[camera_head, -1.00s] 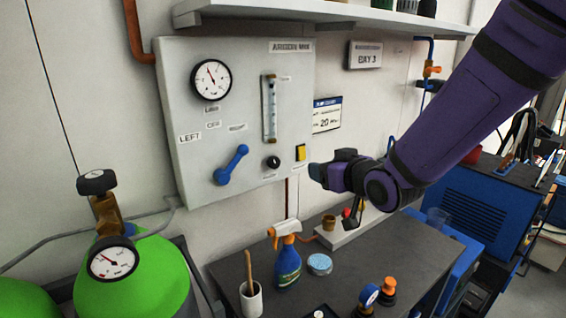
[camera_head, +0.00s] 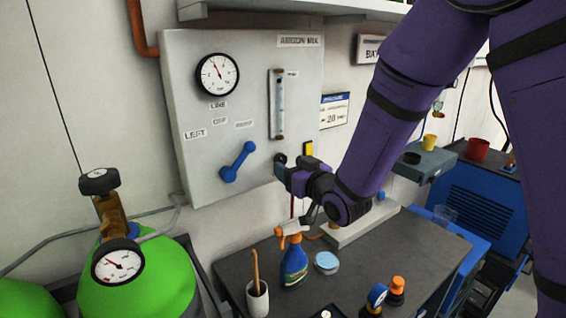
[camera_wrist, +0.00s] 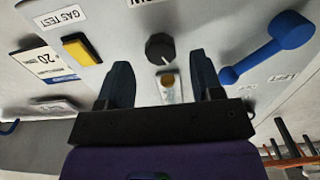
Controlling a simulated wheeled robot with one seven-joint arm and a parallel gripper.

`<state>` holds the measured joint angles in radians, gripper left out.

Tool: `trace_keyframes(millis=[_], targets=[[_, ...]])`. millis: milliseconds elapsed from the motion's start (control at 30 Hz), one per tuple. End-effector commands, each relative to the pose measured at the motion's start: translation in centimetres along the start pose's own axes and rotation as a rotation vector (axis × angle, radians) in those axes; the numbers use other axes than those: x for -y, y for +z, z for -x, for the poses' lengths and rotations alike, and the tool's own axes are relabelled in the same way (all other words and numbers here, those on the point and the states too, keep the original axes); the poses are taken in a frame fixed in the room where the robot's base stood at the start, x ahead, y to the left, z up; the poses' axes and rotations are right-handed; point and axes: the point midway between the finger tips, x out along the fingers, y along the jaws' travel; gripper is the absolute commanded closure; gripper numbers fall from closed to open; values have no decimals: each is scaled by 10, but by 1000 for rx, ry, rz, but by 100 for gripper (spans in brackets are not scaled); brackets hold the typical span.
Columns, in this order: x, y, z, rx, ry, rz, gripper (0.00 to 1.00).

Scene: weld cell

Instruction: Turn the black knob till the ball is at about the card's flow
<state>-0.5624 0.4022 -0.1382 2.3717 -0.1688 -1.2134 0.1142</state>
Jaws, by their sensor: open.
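The black knob (camera_wrist: 160,47) sits on the grey panel (camera_head: 200,155), below the flow tube (camera_head: 278,105). In the wrist view it lies just ahead of my open fingers, between their lines and apart from both. My gripper (camera_wrist: 160,82) is open and empty; in the head view my gripper (camera_head: 280,167) is close to the panel at the knob, which it partly covers. The flow card (camera_head: 334,110) hangs right of the panel and reads 20; it also shows in the wrist view (camera_wrist: 40,60). The ball in the tube is too small to tell.
A blue lever (camera_head: 238,161) is left of the knob and a yellow gas test button (camera_wrist: 81,49) is beside it. A pressure gauge (camera_head: 217,74) is higher up. A spray bottle (camera_head: 294,262) and a brush cup (camera_head: 257,298) stand on the dark bench below.

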Motion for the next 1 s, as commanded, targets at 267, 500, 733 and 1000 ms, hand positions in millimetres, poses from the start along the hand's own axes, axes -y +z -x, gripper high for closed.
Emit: trace_keyframes(millis=[267, 500, 733, 1000], targets=[[0, 0, -32, 0, -1, 0, 40], [0, 0, -37, 0, 0, -1, 40], [0, 0, -37, 0, 0, -1, 60], [0, 0, -37, 0, 0, -3, 88]])
